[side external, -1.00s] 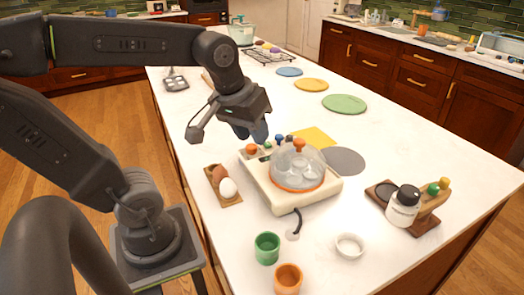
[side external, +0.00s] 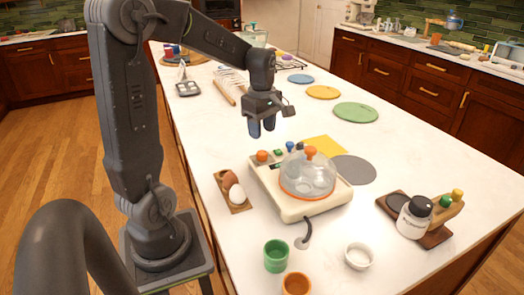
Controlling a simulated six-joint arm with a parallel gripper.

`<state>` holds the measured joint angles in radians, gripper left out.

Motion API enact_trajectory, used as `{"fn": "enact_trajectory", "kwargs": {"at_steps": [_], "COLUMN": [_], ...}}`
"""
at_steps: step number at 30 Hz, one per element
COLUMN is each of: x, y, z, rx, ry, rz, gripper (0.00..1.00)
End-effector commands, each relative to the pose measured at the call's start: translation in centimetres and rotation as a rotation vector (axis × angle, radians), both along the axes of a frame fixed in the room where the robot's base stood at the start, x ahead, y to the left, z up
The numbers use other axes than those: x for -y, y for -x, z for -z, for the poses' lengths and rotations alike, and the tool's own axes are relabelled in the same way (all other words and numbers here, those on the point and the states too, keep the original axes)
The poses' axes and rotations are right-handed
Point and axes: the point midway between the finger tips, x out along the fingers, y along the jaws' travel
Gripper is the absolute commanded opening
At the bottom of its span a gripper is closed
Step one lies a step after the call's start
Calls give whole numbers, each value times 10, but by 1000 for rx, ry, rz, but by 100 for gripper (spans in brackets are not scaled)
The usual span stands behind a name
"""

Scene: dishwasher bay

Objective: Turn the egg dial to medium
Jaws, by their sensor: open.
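A cream egg cooker (side external: 322,209) sits on the white counter with a clear dome lid (side external: 308,176) topped by an orange knob. Along its back left edge is a row of small controls: an orange dial (side external: 263,156), a green one (side external: 278,153), a blue one (side external: 290,146) and a dark one. Dial markings are too small to read. My gripper (side external: 262,132) is open and empty, pointing down above and behind this row, apart from it. A wooden holder (side external: 240,206) with a brown egg (side external: 230,179) and a white egg (side external: 237,196) lies left of the cooker.
A green cup (side external: 276,256), an orange cup (side external: 296,285) and a white bowl (side external: 359,257) stand in front. A jar (side external: 414,217) stands on a wooden rack at right. A grey mat (side external: 354,170) and yellow sheet (side external: 324,148) lie behind the cooker.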

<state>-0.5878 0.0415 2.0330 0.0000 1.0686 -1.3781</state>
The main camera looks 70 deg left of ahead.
Motion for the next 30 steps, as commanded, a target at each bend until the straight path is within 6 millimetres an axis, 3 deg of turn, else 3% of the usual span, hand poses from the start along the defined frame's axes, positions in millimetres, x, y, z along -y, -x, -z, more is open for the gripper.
{"fn": "enact_trajectory", "kwargs": {"at_steps": [6, 12, 24, 30], "x": [1, 0, 0, 0], "y": [0, 0, 0, 0], "z": [44, 68, 75, 75], "rx": [-3, -1, 2, 2], "ry": [2, 0, -1, -1], "rz": [2, 2, 2, 2], "gripper": [45, 45, 45, 27]}}
